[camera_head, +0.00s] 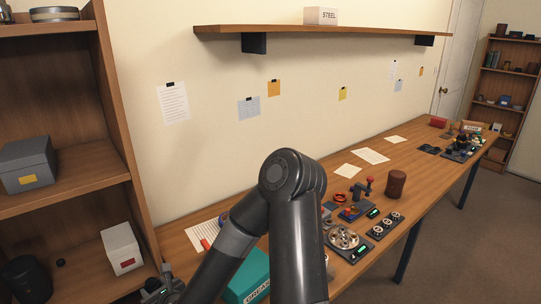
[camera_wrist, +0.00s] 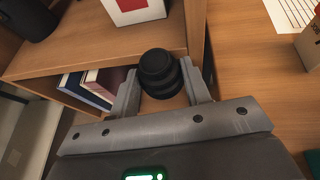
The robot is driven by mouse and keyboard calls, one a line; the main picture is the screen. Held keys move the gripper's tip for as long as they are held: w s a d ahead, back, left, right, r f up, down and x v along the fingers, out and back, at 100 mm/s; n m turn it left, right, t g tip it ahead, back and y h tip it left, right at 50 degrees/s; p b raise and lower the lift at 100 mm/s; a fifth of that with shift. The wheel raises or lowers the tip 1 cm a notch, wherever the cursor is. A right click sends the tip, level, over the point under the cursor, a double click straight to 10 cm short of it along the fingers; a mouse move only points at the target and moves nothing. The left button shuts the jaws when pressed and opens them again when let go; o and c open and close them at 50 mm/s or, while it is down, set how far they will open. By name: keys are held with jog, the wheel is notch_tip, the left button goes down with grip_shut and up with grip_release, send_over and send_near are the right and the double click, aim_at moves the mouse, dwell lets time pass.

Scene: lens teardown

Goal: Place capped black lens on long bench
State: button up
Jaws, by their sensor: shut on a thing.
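The black lens (camera_wrist: 158,68) is a stepped dark cylinder in the wrist view. My gripper (camera_wrist: 162,88) has its two grey fingers closed on either side of it. The lens is in front of the shelf edge, close to the left end of the bench; its height above the surfaces is hard to tell. The long wooden bench (camera_head: 418,160) runs along the wall in the head view and shows at the right in the wrist view (camera_wrist: 238,65). In the head view my gripper (camera_head: 160,290) is partly cut off at the bottom left, and the lens cannot be made out clearly.
A wooden shelf unit (camera_head: 122,120) adjoins the bench's left end, with a white box (camera_head: 122,247) and black cylinder (camera_head: 25,280) inside. A teal grease box (camera_head: 248,278), lens parts (camera_head: 343,238) and a brown cylinder (camera_head: 396,184) occupy the bench. Bare wood lies between papers.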

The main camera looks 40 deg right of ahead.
jog(key=d+r+m+h, duration=0.35)
jog(key=d+r, duration=0.25)
jog(key=d, duration=0.2)
jog(key=w+d, duration=1.2)
jog(key=d, duration=0.2)
send_over(176, 248)
notch_tip(176, 248, down, 6)
jog(key=shift+s+f, duration=0.1)
jog(key=shift+f, duration=0.15)
jog(key=shift+a+f, duration=0.1)
jog(key=shift+f, duration=1.95)
jog(key=o, duration=1.1)
jog(key=shift+f, duration=0.1)
jog(key=shift+c, duration=0.2)
